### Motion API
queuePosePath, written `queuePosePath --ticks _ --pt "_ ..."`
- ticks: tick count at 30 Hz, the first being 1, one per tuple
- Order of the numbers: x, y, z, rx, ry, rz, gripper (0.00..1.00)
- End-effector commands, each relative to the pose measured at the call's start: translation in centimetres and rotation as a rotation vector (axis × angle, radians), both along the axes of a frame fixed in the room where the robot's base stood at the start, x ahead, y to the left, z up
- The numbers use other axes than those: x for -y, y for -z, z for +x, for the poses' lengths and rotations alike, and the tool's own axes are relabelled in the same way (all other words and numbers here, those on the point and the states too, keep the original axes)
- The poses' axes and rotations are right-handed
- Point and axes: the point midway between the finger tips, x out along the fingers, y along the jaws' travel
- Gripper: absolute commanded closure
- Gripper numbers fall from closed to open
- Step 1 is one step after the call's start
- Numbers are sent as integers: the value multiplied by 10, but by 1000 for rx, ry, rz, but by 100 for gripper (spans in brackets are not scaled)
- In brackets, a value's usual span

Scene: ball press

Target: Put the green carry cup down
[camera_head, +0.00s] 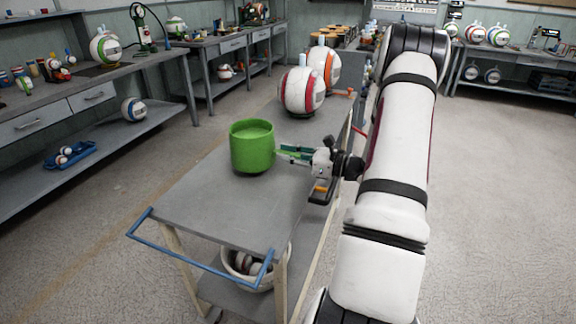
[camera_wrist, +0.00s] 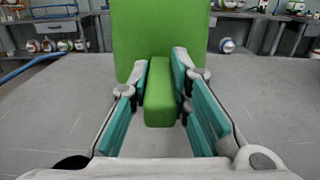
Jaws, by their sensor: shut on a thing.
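The green carry cup (camera_head: 252,148) is upright at the cart's top, about midway along it in the head view. My gripper (camera_head: 283,153) reaches it from the right. In the wrist view the cup (camera_wrist: 158,30) fills the upper middle, and its thick green handle (camera_wrist: 159,95) lies between the two teal-padded fingers of my gripper (camera_wrist: 159,82). The fingers are shut on the handle. The cup's base is on or very close to the grey cart top (camera_head: 208,208); I cannot tell whether it touches. The inside of the cup is mostly hidden.
Two striped balls, one red and white (camera_head: 301,91) and one orange and white (camera_head: 325,66), stand at the cart's far end. A blue handle rail (camera_head: 195,262) edges the near end. The near cart top is clear. A bowl of balls (camera_head: 238,277) sits on the lower shelf.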

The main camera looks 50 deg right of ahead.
Motion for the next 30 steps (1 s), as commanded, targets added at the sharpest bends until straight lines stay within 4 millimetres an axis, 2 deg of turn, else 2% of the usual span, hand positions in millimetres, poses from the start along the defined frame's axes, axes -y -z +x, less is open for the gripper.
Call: queuePosePath --ticks 1,5,17,18,20,30 --pt "0 14 -2 -5 2 7 100" --pt "0 31 -2 -4 2 4 100" --pt "0 36 -2 -3 2 3 100" --pt "0 36 -2 -3 2 3 75" --pt "0 35 -2 -3 2 3 62" --pt "0 34 -2 -3 1 3 62"
